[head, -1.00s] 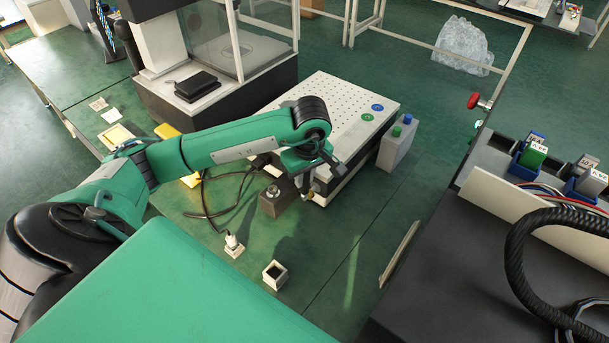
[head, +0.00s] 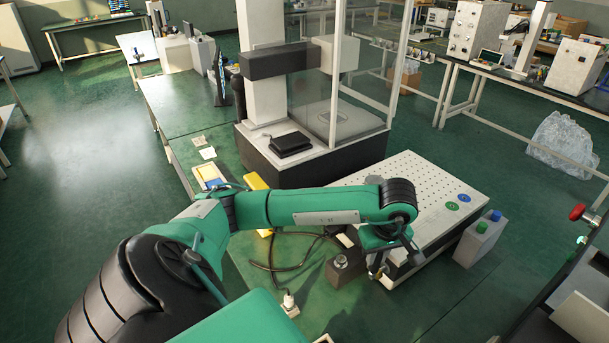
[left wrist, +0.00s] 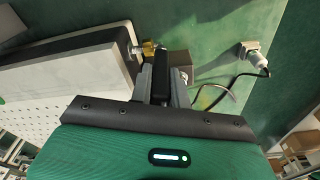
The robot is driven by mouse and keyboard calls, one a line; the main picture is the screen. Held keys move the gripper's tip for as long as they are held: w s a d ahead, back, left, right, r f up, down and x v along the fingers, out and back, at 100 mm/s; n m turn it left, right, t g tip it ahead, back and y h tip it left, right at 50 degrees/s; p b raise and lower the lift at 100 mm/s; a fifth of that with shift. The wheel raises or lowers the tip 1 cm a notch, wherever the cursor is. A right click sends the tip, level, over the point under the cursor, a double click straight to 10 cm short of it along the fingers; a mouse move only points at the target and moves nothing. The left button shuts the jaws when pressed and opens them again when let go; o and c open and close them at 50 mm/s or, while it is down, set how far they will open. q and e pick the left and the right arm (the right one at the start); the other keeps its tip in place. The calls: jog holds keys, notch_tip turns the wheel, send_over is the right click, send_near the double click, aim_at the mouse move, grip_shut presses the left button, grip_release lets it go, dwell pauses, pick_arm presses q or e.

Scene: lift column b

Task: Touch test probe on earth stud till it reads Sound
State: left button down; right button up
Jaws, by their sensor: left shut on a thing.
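My left gripper (left wrist: 173,82) is shut on the black test probe (left wrist: 181,78), seen between its fingers in the left wrist view. In the head view the left gripper (head: 379,264) is low beside the near side of a white perforated plate (head: 420,183). The earth stud (left wrist: 148,48) looks like a brass piece with a silver disc on the plate's side, just left of the fingers in the wrist view. The probe's tip is hidden, so I cannot tell whether it touches the stud. No readable test result shows. My right gripper is out of view.
A grey block with a metal knob (head: 343,268) stands close left of the gripper. A white socket with a plug (head: 289,306) and dark cable (head: 268,265) lie left of it.

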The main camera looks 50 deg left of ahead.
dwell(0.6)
pick_arm(q)
jog(key=shift+r+p, duration=1.45)
jog(key=shift+r, duration=2.05)
